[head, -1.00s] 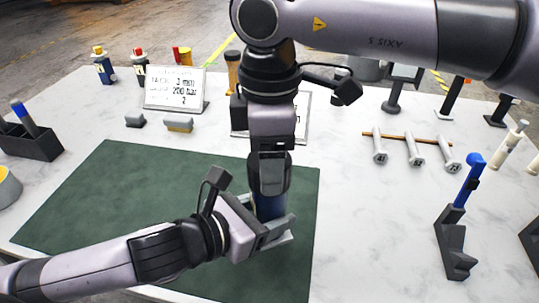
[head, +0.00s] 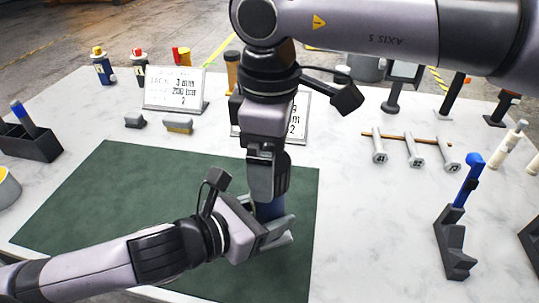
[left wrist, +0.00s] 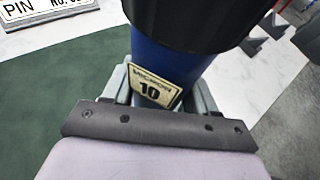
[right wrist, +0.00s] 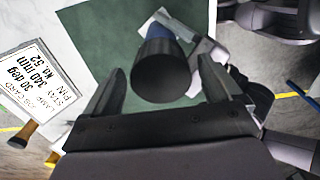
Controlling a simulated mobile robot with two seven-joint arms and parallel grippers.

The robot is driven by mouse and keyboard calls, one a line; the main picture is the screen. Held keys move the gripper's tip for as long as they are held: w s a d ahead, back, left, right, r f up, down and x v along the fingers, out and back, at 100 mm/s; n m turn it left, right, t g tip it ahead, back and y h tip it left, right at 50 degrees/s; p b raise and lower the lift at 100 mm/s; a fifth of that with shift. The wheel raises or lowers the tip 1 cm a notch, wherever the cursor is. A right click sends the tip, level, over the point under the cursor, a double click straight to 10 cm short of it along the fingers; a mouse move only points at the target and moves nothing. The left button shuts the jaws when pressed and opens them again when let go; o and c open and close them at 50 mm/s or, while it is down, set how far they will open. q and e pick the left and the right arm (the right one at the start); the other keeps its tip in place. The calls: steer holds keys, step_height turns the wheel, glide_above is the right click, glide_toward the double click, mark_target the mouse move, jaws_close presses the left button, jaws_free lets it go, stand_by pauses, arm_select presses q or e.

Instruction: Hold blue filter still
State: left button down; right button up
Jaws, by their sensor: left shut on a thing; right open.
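The blue filter (head: 270,210) stands upright on the green mat (head: 130,190), near its right edge. In the left wrist view its blue body (left wrist: 163,70) carries a label reading 10, below a wide black cap (left wrist: 195,20). My left gripper (head: 278,236) is shut on the lower body from the side. My right gripper (right wrist: 160,68) points down over the filter, open, with its fingers apart on either side of the black cap (right wrist: 160,78). In the head view the right gripper hides the cap. I cannot tell whether its fingers touch it.
A rack of numbered grey pieces (head: 413,150) and a dark stand with a blue-handled tool (head: 455,240) are to the right. The mat's left part is clear.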

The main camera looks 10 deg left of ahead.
steer(key=shift+r, duration=2.25)
steer(key=shift+c, duration=0.5)
